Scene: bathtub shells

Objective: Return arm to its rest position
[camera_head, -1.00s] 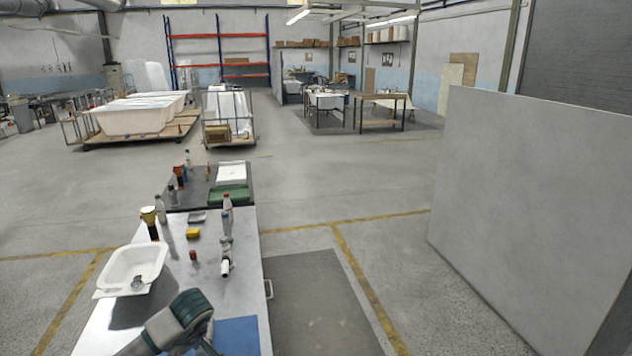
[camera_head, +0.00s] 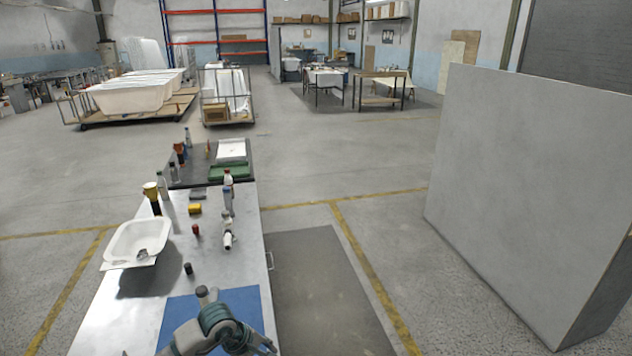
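One of my arms, grey with teal joints, shows at the bottom of the head view, bent over the front of the workbench (camera_head: 105,318). It covers part of a blue mat (camera_head: 252,299). Thin dark parts show beyond its teal joint at the lower edge, but I cannot make out fingertips or whether they hold anything. I take this to be my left arm. My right gripper does not show.
On the bench are a white basin (camera_head: 128,240) with a metal part inside, a dark cap (camera_head: 188,268), a red cap (camera_head: 196,230), a yellow block (camera_head: 195,209) and bottles. A large grey panel (camera_head: 530,190) stands right. Floor between is open.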

